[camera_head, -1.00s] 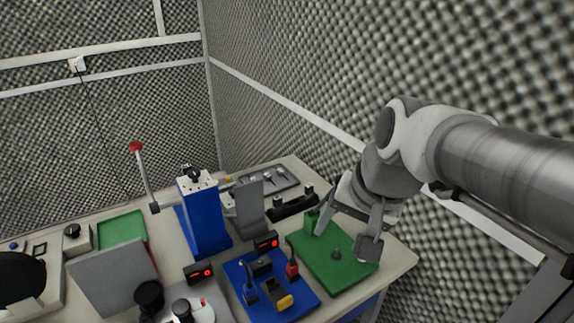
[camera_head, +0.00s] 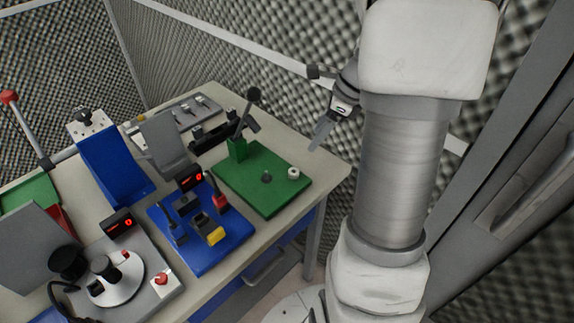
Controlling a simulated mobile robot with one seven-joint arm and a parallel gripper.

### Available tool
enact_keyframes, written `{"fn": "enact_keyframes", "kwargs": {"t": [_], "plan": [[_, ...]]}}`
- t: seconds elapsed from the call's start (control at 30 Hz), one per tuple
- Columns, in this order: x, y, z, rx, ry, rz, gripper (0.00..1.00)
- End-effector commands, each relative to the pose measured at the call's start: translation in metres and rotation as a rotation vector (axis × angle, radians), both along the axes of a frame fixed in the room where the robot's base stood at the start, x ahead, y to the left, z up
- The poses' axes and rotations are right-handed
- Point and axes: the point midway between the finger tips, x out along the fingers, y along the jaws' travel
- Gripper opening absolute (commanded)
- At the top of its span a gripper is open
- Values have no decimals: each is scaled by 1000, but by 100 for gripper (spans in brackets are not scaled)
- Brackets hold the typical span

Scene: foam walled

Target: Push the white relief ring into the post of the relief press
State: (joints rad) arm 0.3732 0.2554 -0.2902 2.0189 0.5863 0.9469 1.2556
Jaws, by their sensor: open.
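A small white ring (camera_head: 293,173) sits on the right part of a green base plate (camera_head: 262,205). A short dark round post (camera_head: 266,177) stands on the plate to the left of the ring, apart from it. A green block (camera_head: 237,147) with a black lever (camera_head: 247,115) rises at the plate's back left corner; these look like the relief press. My gripper (camera_head: 322,128) is open and empty, behind and to the right of the ring and clear of it. One grey finger shows plainly; the other side is partly hidden by my arm.
A blue plate (camera_head: 199,252) with small levers and a yellow part stands to the left. A tall blue press (camera_head: 115,165) and a grey turntable unit (camera_head: 118,278) are farther left. The table's right edge (camera_head: 335,178) is close to the green plate.

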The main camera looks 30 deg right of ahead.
Motion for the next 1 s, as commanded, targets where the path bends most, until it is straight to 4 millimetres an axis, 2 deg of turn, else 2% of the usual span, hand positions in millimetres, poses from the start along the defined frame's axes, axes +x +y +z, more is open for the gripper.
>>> {"fn": "enact_keyframes", "kwargs": {"t": [0.03, 0.3, 0.43, 0.67, 1.0], "plan": [[2, 4, -14, 1, 4, 4, 68], [16, 21, -66, 0, 4, 3, 68], [20, 25, -80, -2, 1, 5, 68], [23, 28, -90, -1, 0, 4, 68], [34, 40, -133, -1, 1, 4, 68]]}}
